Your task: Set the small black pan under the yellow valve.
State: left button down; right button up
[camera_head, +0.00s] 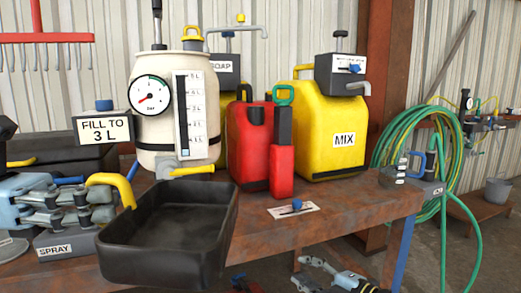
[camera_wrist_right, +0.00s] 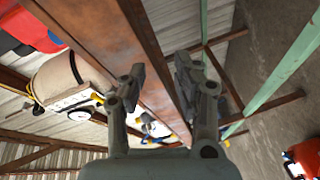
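The small black pan (camera_head: 165,262) is in the head view, left of centre, empty and roughly level. Its near end hangs past the bench's front edge. Its far rim shows just below the yellow valve (camera_head: 197,169) at the foot of the cream tank (camera_head: 150,95); I cannot tell whether any of it is beneath the spout. My left gripper (camera_head: 110,205) is closed around the pan's yellow looped handle (camera_head: 112,180) at its left side. My right gripper (camera_head: 312,275) is low in front of the bench, open and empty; the right wrist view shows its fingers (camera_wrist_right: 160,75) apart.
A SPRAY-labelled holder (camera_head: 68,246) sits by my left gripper. Red can (camera_head: 248,140) and yellow MIX can (camera_head: 335,130) stand right of the tank. A small plate with a blue knob (camera_head: 293,208) is on the bench (camera_head: 345,205). A green hose (camera_head: 415,150) hangs at right.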

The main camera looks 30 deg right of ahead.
jog(key=w+a+r+n+g+y, duration=0.15)
jog(key=a+r+n+y, duration=0.3)
jog(key=r+n, duration=0.5)
jog(key=a+r+n+g+y, duration=0.2)
jog(key=a+r+n+y, duration=0.3)
jog(key=r, duration=0.7)
jog(key=n+g+h, duration=0.2)
jog(key=n+g, duration=0.5)
jog(key=n, duration=0.9)
send_near(185, 181)
jog(key=shift+t, duration=0.25)
jog(key=x, duration=1)
jog(key=shift+a+f, duration=0.15)
jog(key=shift+c, duration=0.2)
jog(key=shift+n, duration=0.25)
grip_shut()
